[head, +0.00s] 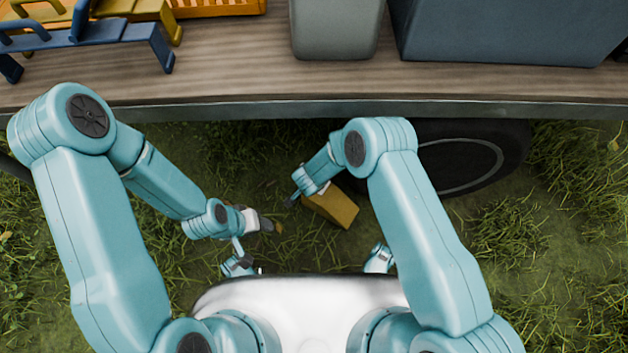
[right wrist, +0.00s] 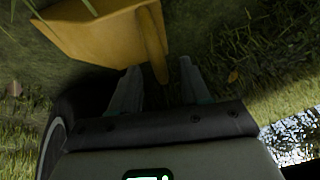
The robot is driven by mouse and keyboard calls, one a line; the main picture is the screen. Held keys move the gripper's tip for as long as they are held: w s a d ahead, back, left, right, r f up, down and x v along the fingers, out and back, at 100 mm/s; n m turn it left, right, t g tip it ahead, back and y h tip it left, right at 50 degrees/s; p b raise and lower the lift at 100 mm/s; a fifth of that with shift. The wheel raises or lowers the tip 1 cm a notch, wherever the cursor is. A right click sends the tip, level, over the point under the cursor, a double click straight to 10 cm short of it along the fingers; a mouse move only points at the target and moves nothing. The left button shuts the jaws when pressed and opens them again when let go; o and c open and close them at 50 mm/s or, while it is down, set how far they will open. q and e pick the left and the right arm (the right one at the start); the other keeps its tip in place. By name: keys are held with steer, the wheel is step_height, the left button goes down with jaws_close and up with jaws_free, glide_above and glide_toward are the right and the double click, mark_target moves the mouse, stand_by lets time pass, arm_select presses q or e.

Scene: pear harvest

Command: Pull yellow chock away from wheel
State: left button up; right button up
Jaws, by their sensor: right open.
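The yellow chock (head: 333,208) lies on the grass below the cart's edge in the head view. The dark wheel (head: 485,160) is to its right; my right arm hides the space between them. In the right wrist view the chock (right wrist: 95,38) has a bar-like handle (right wrist: 153,48), and the wheel (right wrist: 72,108) shows at the left. My right gripper (right wrist: 159,66) is open, its fingers on either side of the handle's lower end; I cannot tell whether they touch it. My left gripper (head: 263,223) hangs left of the chock, apart from it; its jaw opening is unclear.
The wooden cart bed (head: 235,82) spans the top of the head view. It carries a blue rack (head: 90,35), an orange crate (head: 215,8), a grey-green container (head: 337,30) and a dark blue box (head: 510,30). Open grass (head: 560,240) lies at the right.

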steer(key=shift+w+f, duration=0.2)
steer(key=shift+f, duration=0.2)
jaws_close()
steer(key=shift+s, duration=0.1)
